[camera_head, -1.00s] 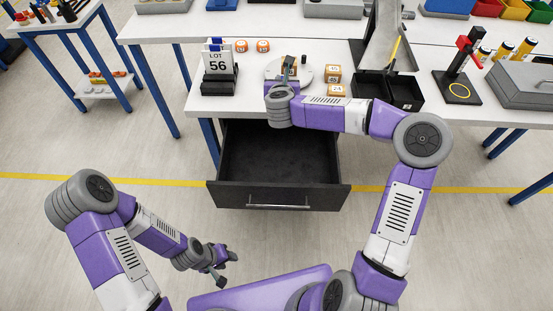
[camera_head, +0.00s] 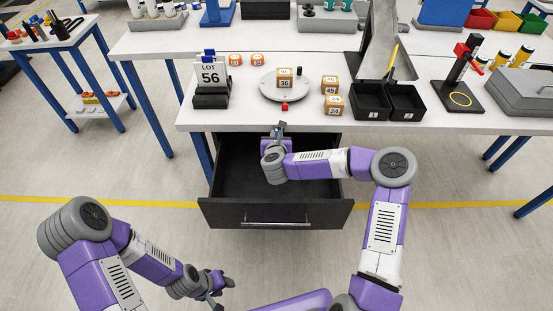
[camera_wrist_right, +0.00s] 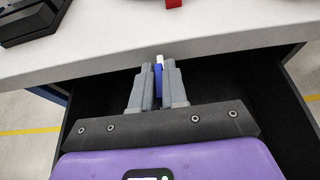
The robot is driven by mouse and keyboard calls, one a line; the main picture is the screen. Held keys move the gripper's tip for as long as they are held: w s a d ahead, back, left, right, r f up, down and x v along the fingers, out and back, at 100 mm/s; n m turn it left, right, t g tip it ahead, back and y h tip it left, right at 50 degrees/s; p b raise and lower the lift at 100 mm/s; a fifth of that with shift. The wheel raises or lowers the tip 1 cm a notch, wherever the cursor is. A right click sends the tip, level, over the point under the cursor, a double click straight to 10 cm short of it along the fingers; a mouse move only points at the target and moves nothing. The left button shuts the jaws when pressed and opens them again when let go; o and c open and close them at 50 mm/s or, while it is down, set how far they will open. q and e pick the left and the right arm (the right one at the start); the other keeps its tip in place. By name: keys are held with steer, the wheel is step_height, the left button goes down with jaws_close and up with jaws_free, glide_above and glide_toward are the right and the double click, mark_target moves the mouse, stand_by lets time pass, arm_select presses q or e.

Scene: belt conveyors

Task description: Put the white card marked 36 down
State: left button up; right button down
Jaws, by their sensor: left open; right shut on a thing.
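My right gripper (camera_head: 279,130) is over the open drawer (camera_head: 238,187), just in front of the table edge. In the right wrist view its fingers (camera_wrist_right: 159,82) are shut on a thin blue piece with a white end, the card (camera_wrist_right: 159,62), seen edge-on. Its face and number cannot be read. My left gripper (camera_head: 222,288) is open and empty, low at the front left, well away from the table.
The drawer appears empty where visible. On the table stand a LOT 56 sign (camera_head: 211,76), a round plate (camera_head: 270,93) bearing a box marked 36 (camera_head: 285,80), several numbered boxes (camera_head: 331,87) and black bins (camera_head: 373,104).

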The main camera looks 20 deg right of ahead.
step_height(320, 180, down, 11)
steer(key=shift+r+b, duration=0.15)
steer(key=shift+b, duration=1.05)
steer(key=shift+r, duration=0.1)
steer(key=c, duration=1.1)
jaws_free()
steer(key=shift+c, duration=0.2)
steer(key=p+v, duration=0.2)
steer(key=v, duration=1)
steer(key=shift+r, duration=0.1)
